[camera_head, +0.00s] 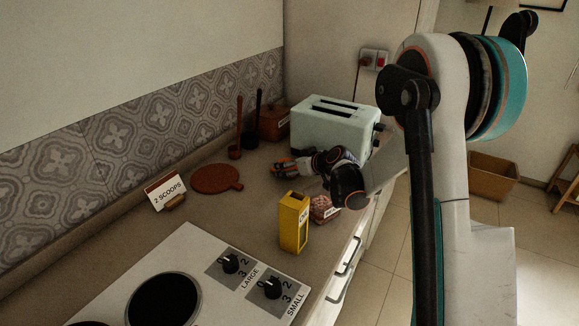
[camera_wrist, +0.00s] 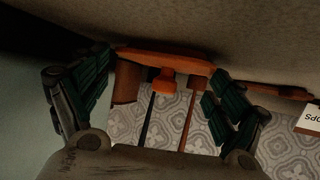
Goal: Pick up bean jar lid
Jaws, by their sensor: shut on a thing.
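My gripper (camera_head: 284,168) is low over the counter in front of the toaster. In the wrist view my gripper (camera_wrist: 160,70) has its fingers at the two ends of an orange lid (camera_wrist: 145,57) with a knob, and it is shut on it. The fingers partly cover the lid's ends. In the head view only small orange bits show at the fingertips. A small jar (camera_head: 320,205) with reddish contents and a white label stands near the counter's front edge, below my wrist and behind a yellow box. It is partly hidden.
A yellow box (camera_head: 293,222) stands beside the jar. The pale green toaster (camera_head: 332,124) is close behind my wrist. A terracotta container (camera_head: 272,123), upright utensils (camera_head: 239,125), a round wooden board (camera_head: 214,180) and a "2 SCOOPS" sign (camera_head: 166,190) line the back. The cooktop (camera_head: 215,300) is in front.

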